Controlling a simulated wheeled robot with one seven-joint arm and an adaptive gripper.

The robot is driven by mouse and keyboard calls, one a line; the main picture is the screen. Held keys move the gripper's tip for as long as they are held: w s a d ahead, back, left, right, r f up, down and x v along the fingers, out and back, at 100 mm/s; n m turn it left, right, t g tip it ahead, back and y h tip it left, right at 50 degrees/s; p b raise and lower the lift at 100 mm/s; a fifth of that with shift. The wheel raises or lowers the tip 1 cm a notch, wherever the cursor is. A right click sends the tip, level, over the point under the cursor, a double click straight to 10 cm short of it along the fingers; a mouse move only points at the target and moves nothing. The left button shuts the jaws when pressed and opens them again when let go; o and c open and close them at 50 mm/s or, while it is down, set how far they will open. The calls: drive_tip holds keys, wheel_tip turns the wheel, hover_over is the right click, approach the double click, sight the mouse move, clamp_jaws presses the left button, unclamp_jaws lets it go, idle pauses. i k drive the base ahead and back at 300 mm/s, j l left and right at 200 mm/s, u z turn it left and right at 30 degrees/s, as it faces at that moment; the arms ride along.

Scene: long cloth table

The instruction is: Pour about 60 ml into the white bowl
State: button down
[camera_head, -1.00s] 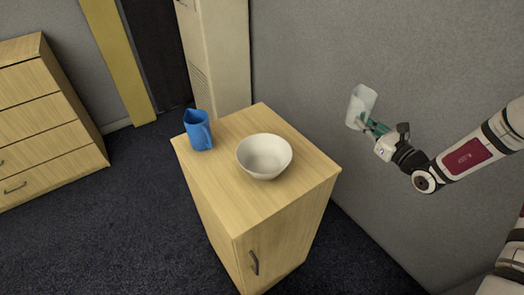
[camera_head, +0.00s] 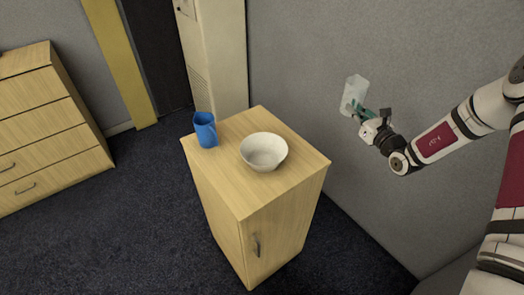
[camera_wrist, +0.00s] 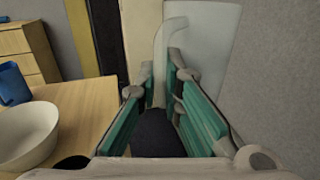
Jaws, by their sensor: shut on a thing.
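The white bowl (camera_head: 264,160) stands upright on the top of a small wooden cabinet. It also shows at the left of the wrist view (camera_wrist: 28,138). My gripper (camera_head: 364,113) is shut on the handle of a pale, translucent jug (camera_head: 354,92), right of the cabinet and in front of the grey wall. In the wrist view, the teal finger pads stand on both sides of the jug's handle (camera_wrist: 161,62), with the jug's body (camera_wrist: 205,45) beyond it. The jug leans somewhat in the head view. I cannot tell how much is in it or in the bowl.
A blue mug (camera_head: 205,130) stands behind and left of the bowl on the wooden cabinet (camera_head: 225,190). The cabinet top is otherwise bare. A drawer unit (camera_head: 45,130) is at the far left, and a tall beige locker (camera_head: 215,60) stands behind.

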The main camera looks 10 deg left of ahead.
sight(264, 152)
drive_tip(key=k+l+u, duration=0.15)
drive_tip(key=k+l, duration=0.2)
drive_tip(key=k+l+u, duration=0.15)
drive_tip(key=k, duration=0.3)
drive_tip(key=l, duration=0.1)
